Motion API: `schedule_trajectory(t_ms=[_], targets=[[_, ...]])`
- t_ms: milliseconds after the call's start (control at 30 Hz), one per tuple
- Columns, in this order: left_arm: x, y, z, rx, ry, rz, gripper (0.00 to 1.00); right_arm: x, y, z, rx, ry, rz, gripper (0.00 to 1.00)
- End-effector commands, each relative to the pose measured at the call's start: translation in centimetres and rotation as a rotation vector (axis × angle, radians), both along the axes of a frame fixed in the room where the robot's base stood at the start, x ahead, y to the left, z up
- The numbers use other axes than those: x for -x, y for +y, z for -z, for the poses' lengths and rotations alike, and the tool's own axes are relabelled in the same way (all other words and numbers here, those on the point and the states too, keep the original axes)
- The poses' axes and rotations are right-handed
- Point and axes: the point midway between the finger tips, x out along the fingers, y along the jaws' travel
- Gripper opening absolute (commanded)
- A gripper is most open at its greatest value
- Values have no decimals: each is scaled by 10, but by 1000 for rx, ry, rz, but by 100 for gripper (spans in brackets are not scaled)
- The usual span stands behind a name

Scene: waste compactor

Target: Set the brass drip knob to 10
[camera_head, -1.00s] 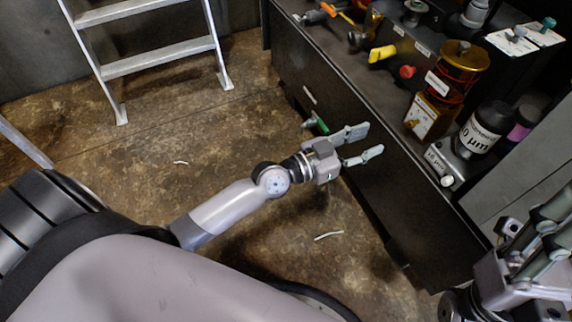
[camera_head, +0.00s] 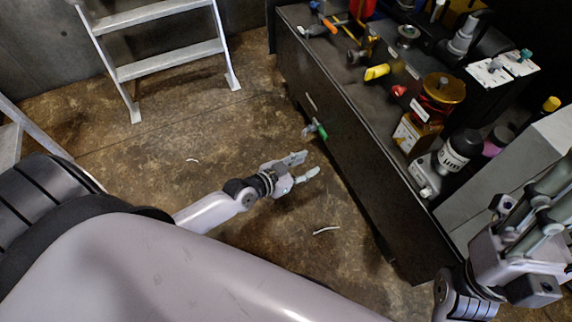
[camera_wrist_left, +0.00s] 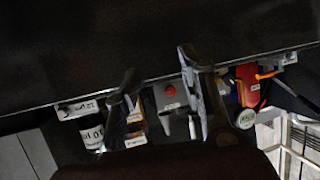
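The brass knob (camera_head: 444,86) is the wide disc on top of an amber oiler cup (camera_head: 432,108) on the dark bench. Its markings are too small to read. My left gripper (camera_head: 311,165) is open and empty, above the floor in front of the bench, well left of and apart from the oiler. Its two spread fingers also show in the left wrist view (camera_wrist_left: 158,88), where I cannot make out the knob. My right gripper (camera_head: 545,215) is at the lower right, right of the bench, partly cut off by the picture edge; its finger opening is unclear.
The bench (camera_head: 345,150) has a green-handled valve (camera_head: 317,129) on its front. A yellow handle (camera_head: 376,72), a red knob (camera_head: 398,91) and a µm-labelled canister (camera_head: 462,146) stand near the oiler. A stepladder (camera_head: 170,62) stands at the back left. The floor between is mostly clear.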

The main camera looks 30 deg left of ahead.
Motion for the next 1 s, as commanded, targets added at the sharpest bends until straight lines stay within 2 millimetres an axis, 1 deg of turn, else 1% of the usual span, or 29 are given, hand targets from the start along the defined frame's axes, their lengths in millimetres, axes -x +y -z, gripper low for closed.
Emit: schedule_trajectory(t_ms=[33,200,300,400,567,1000], targets=[[4,5,-3,-10,27,-12,37,0,0,-18,0,0,0,43],[17,17,14,-44,101,-44,37,0,0,-40,0,0,0,43],[23,22,21,-57,131,-57,37,0,0,-49,0,0,0,43],[28,25,27,-66,151,-66,37,0,0,-53,0,0,0,43],[31,28,32,-72,164,-70,37,0,0,-54,0,0,0,43],[31,27,32,-72,163,-70,37,0,0,-54,0,0,0,43]])
